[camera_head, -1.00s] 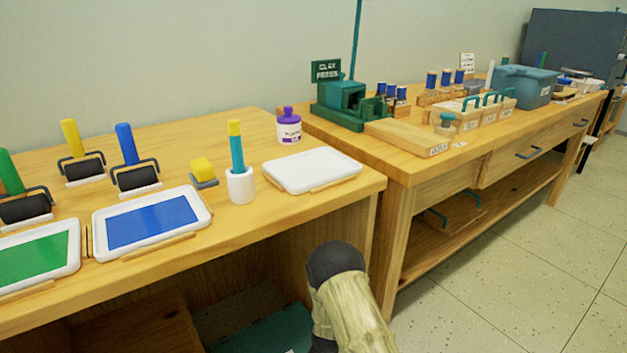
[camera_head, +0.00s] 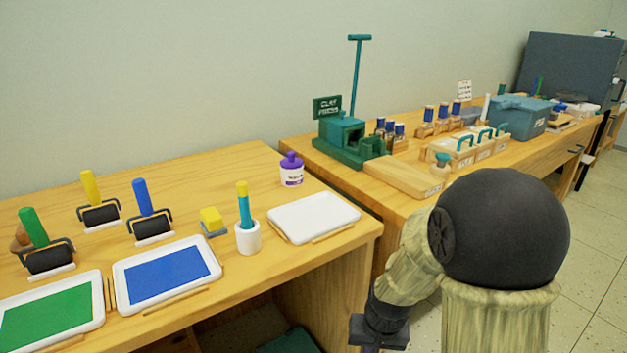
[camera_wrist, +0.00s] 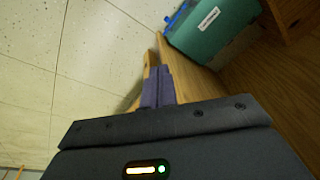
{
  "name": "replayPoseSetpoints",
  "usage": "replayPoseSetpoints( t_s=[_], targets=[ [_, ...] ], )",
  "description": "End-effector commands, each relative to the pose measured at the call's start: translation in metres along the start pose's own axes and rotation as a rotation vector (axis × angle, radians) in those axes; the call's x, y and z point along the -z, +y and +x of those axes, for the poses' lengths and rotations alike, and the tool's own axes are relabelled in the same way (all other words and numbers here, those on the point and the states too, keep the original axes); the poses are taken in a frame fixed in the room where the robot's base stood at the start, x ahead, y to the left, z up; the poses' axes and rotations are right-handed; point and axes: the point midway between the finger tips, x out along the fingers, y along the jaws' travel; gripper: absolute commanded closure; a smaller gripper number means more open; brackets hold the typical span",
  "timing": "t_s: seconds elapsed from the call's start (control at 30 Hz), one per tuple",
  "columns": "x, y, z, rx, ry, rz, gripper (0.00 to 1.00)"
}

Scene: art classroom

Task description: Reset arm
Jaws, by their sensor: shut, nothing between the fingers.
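My gripper (camera_wrist: 158,88) shows in the wrist view with its purple-grey fingers together and nothing between them. It points down toward the speckled floor and the wooden furniture below. In the head view my arm, with a large black joint and pale wood-patterned links, stands at the lower right, in front of the tables. Its dark wrist end hangs low beside the near table's right end, and the fingertips are cut off there by the bottom of the picture.
The near table (camera_head: 262,165) holds a blue tray (camera_head: 210,250), a green tray (camera_head: 98,290), rollers, a brush cup (camera_head: 248,238) and a white tray (camera_head: 310,217). The far table (camera_head: 425,208) holds a clay press (camera_head: 345,135). A teal bin (camera_wrist: 215,28) is close to the fingers in the wrist view.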

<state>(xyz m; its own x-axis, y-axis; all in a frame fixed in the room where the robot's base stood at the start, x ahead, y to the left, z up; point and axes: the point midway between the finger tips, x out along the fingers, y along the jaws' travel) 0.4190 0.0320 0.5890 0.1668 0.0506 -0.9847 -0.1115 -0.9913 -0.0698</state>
Motion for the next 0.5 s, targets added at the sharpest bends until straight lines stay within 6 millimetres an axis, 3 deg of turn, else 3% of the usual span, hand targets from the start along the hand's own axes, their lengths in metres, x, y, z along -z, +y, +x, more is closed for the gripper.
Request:
replayPoseSetpoints(
  t_s=[0.03,0.1,0.5],
  targets=[
    [-0.005,0.004,-0.024,-0.003,0.014,-0.015,1.0],
    [-0.013,0.011,-0.042,-0.009,0.026,-0.038,1.0],
    [-0.054,0.035,-0.11,-0.049,0.071,-0.126,1.0]
  ],
)
